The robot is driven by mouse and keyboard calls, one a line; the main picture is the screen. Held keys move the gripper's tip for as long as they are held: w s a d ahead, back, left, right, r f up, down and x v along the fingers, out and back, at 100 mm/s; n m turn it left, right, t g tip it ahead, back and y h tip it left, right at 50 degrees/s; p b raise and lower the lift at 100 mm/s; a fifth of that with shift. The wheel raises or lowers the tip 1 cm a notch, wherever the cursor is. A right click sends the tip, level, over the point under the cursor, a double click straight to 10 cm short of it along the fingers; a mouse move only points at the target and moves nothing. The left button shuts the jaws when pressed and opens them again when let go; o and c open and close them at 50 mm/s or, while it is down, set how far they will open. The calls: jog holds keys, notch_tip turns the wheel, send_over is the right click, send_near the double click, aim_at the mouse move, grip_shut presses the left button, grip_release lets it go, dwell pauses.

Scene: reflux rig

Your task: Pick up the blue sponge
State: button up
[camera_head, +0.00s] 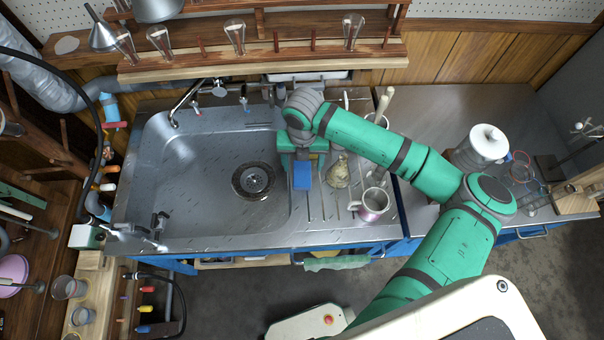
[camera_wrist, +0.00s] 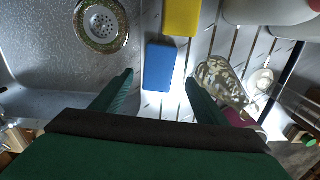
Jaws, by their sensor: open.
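The blue sponge (camera_head: 302,175) lies on the ribbed draining area to the right of the sink basin. In the wrist view the blue sponge (camera_wrist: 159,66) shows whole, just ahead of the gap between my fingertips. My gripper (camera_head: 304,158) hangs over the draining area, and in the head view it hides part of the sponge's far side. In the wrist view my gripper (camera_wrist: 161,77) has its two green fingers spread wide with nothing between them. The fingers do not appear to touch the sponge.
A yellow sponge (camera_wrist: 182,16) lies just beyond the blue one. A shelf (camera_head: 270,58) with glassware runs behind.

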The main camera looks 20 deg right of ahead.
aim_at(302, 173)
jog(key=shift+w+f, duration=0.1)
jog(key=shift+f, duration=2.15)
jog(key=shift+c, duration=0.3)
jog(key=c, duration=1)
jog(key=shift+c, duration=0.4)
jog(key=shift+w+a, duration=0.1)
